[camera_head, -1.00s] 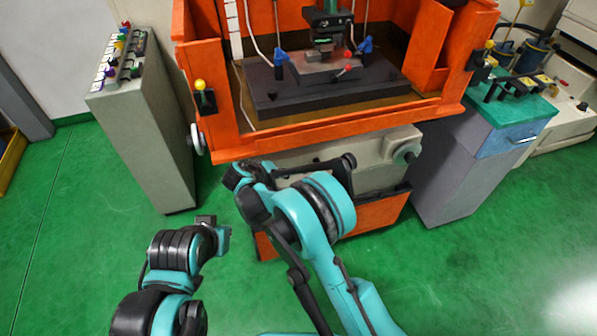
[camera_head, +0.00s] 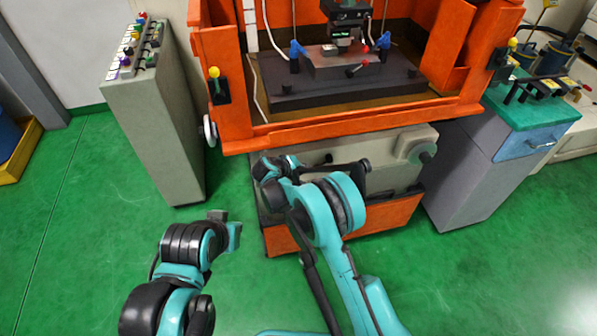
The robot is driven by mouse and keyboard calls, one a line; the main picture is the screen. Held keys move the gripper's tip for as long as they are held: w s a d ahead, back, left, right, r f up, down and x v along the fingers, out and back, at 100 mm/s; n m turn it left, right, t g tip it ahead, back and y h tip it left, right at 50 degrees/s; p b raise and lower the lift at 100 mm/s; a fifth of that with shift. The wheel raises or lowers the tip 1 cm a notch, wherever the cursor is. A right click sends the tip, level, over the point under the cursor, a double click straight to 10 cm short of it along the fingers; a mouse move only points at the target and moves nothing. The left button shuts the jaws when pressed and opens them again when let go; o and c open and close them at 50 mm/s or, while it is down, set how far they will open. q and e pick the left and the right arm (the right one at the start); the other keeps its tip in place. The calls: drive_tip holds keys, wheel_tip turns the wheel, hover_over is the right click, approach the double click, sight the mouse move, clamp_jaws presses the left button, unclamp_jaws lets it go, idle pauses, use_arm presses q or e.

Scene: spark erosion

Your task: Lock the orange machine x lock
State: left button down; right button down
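The orange machine (camera_head: 330,133) stands in front of me, with its open tank above a grey front unit (camera_head: 395,160). A yellow-knobbed lever (camera_head: 214,85) is on its left front post and another (camera_head: 511,46) is on its right post. I cannot tell which part is the x lock. My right gripper (camera_head: 270,168) is at the machine's front, below the tank edge and left of a dark bar with a round end (camera_head: 355,166). Its fingers are too small and partly hidden to read. My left gripper (camera_head: 232,231) is lower left, over the floor, apart from the machine; its finger state is unclear.
A grey control pedestal (camera_head: 155,125) with coloured knobs stands left of the machine. A grey cabinet (camera_head: 470,175) with a green top stands on the right. A handwheel (camera_head: 210,131) sticks out at the machine's lower left. Green floor is clear at the front.

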sight(316, 167)
drive_tip(key=shift+b+x, duration=0.85)
drive_tip(key=shift+x, duration=1.9)
